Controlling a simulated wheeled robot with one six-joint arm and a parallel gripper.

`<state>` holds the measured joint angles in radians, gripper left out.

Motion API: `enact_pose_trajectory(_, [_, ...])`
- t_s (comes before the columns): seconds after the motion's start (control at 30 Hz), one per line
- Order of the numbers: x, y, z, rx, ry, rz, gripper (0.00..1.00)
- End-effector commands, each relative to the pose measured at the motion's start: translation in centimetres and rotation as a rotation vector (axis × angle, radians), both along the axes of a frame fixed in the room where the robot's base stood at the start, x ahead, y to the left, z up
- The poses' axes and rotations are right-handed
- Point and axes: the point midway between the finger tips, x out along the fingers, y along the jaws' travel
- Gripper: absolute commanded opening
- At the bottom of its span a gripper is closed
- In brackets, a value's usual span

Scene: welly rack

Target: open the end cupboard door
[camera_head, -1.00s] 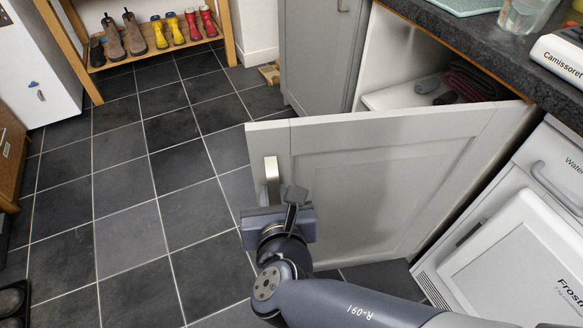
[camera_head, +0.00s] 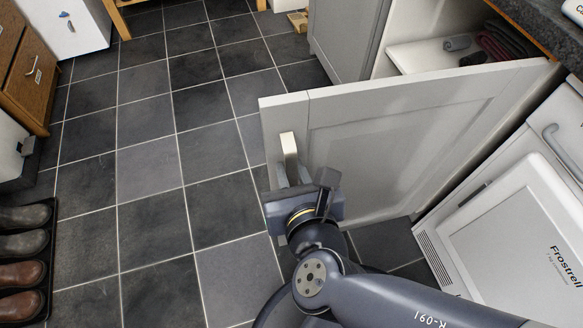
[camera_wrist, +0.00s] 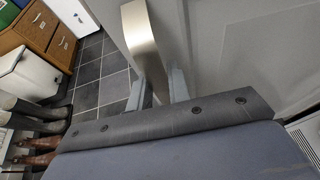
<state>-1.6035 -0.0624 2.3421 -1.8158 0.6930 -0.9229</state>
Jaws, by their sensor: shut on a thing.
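The end cupboard door (camera_head: 400,150) is a pale grey panelled door, standing well open from the cupboard at the right in the head view. Its brushed metal handle (camera_head: 289,152) is near the door's free edge. My gripper (camera_head: 294,182) is shut on the lower part of this handle. In the wrist view the handle (camera_wrist: 139,36) rises from between the two fingers, beside the grey door face (camera_wrist: 220,50). The fingertips are partly hidden behind the wrist in the head view.
The open cupboard shows a white shelf (camera_head: 420,57) with folded dark cloth (camera_head: 505,45). A white Frostrell appliance (camera_head: 520,220) stands right of the door. Boots on a dark tray (camera_head: 22,245) are at the left. The tiled floor (camera_head: 160,170) between is clear.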

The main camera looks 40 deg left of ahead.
Motion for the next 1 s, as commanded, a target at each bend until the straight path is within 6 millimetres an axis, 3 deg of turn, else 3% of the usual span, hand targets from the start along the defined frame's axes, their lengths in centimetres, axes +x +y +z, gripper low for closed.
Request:
enact_pose_trajectory(0.3, [0.0,0.0,0.1,0.001,-0.001,0.000,0.40])
enact_pose_trajectory(0.67, [-0.5,-0.4,0.5,0.001,0.000,0.002,0.40])
enact_pose_trajectory(1.0, [-3.0,-3.2,2.2,0.002,-0.001,0.005,0.40])
